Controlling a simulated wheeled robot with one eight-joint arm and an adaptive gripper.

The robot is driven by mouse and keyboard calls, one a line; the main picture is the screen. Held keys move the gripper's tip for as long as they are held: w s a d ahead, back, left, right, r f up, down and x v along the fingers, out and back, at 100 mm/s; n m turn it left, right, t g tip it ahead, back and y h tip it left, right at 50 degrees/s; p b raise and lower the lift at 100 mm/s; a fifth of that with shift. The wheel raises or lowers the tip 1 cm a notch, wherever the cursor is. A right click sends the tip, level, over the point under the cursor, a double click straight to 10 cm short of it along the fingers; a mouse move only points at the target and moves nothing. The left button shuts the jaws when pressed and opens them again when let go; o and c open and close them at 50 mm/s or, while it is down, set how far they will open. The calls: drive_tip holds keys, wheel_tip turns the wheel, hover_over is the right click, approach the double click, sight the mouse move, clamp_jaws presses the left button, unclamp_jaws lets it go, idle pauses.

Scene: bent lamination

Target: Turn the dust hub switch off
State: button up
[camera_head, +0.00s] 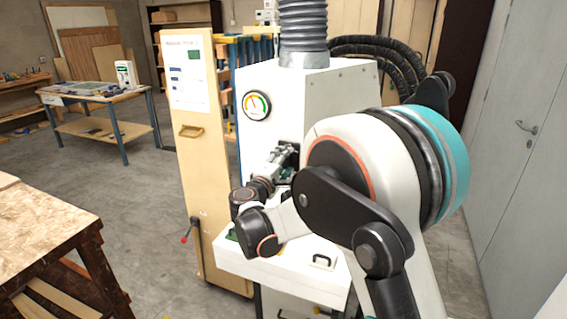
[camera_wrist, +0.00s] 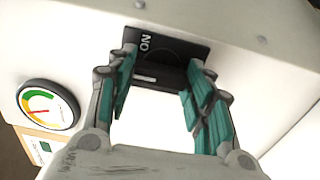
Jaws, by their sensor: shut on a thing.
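The dust hub (camera_head: 330,95) is a white cabinet with a round gauge and a grey hose on top. Its switch (camera_wrist: 172,52) is a black plate with an "ON" label, rotated in the wrist view, and a dark knob (camera_wrist: 160,76) with a short white mark. My gripper (camera_wrist: 162,70) has its teal-padded fingers on both sides of the knob and is shut on it. In the head view my gripper (camera_head: 284,158) is at the cabinet's front face, and my arm partly hides the switch there.
The gauge (camera_head: 256,106) is left of the switch. A wooden panel (camera_head: 200,160) with a posted sheet stands left of the hub. A white ledge with a handle (camera_head: 322,261) juts out below. A wooden workbench (camera_head: 45,245) is at the near left, and grey doors (camera_head: 520,130) are at right.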

idle(0.3)
drive_tip(key=o, duration=1.1)
drive_tip(key=v, duration=1.2)
